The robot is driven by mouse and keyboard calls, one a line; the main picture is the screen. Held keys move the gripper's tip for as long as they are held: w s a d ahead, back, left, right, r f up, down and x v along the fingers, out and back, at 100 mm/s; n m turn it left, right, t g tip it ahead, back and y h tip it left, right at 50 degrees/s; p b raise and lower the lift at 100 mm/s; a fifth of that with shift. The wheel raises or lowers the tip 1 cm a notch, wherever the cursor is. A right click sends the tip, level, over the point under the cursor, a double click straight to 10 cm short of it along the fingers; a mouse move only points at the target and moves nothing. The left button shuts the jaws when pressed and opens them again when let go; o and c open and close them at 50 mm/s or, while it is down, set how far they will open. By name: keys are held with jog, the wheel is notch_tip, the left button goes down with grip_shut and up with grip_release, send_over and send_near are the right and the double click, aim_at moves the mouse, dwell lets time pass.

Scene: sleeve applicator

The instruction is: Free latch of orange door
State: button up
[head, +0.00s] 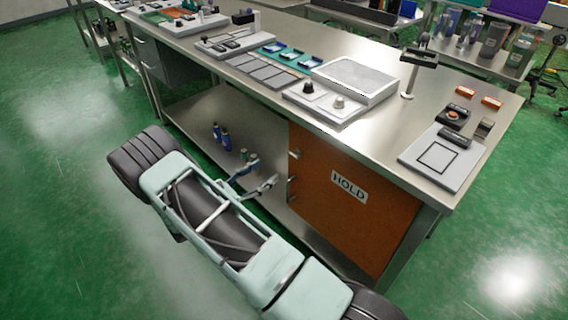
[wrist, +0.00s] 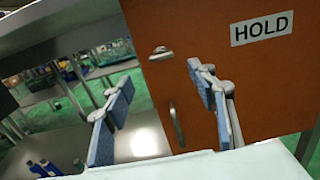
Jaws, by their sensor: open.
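The orange door (head: 345,205) bears a white HOLD label and closes the right part of the bench's lower space. It looks shut. A small metal latch (head: 294,154) sits at the upper left edge of the door; in the wrist view the latch (wrist: 160,53) shows above a vertical metal handle (wrist: 176,122). My gripper (head: 258,177) is open and empty, in front of the door's left edge. In the wrist view, its blue-padded fingers (wrist: 163,95) stand apart, with the latch and handle seen between them. No contact with the latch is visible.
The steel bench top (head: 410,140) overhangs the door. Left of the door is an open lower shelf (head: 195,110) with blue bottles (head: 222,136) and other small items near my gripper. Green floor (head: 60,220) is clear on the left.

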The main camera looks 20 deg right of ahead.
aim_at(292, 155)
jog(key=x, duration=1)
jog(key=shift+w+d+f+b, duration=0.1)
jog(key=shift+w+d+b, duration=0.05)
jog(key=shift+d+b, duration=0.2)
jog(key=c, duration=1.2)
jog(key=shift+o, duration=0.2)
